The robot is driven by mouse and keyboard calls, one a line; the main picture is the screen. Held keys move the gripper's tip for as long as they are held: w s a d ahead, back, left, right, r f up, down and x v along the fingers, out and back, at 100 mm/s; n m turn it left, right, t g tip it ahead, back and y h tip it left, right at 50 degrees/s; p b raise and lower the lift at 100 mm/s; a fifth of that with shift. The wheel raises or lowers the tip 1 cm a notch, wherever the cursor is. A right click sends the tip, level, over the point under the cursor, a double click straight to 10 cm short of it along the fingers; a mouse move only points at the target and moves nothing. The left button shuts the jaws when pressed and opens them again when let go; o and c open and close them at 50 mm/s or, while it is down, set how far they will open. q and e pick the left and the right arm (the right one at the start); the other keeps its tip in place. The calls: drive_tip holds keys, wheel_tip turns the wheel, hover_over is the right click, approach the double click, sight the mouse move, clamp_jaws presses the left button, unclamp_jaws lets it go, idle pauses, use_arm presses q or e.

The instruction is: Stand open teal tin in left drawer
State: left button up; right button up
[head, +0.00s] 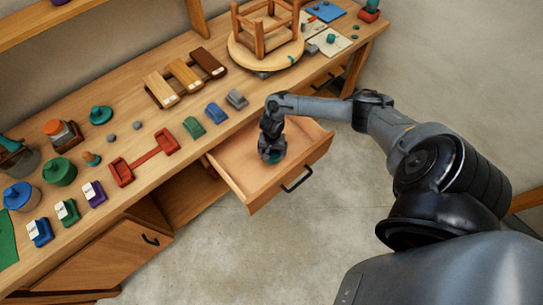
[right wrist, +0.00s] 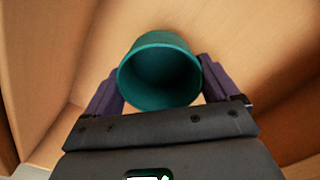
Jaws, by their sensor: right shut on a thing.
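The open teal tin (right wrist: 160,72) shows in the right wrist view with its round mouth facing the camera and a dark inside that looks empty. My right gripper (right wrist: 160,80) is shut on it, with a purple finger on each side. In the head view the tin (head: 274,157) is mostly hidden under my right gripper (head: 270,150), inside the pulled-out wooden drawer (head: 240,177). The tin looks upright. I cannot tell whether its base touches the drawer floor. My left gripper is not in view.
The drawer has a dark handle (head: 297,180) on its front, and its floor around the tin is clear. The workbench (head: 165,185) above holds a red double-ended holder (head: 145,157), coloured blocks, tins and an upturned stool (head: 265,45). A teal lid-like piece (head: 101,115) lies there.

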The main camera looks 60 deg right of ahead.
sight(272, 156)
wheel_tip(272, 156, down, 3)
drive_tip(key=shift+f+b, duration=0.15)
drive_tip(key=shift+b, duration=0.55)
drive_tip(key=shift+f, duration=0.25)
drive_tip(key=o, duration=0.8)
drive_tip(key=shift+f, duration=0.1)
drive_tip(key=shift+o, duration=0.2)
wheel_tip(272, 156, up, 12)
drive_tip(key=p, duration=0.4)
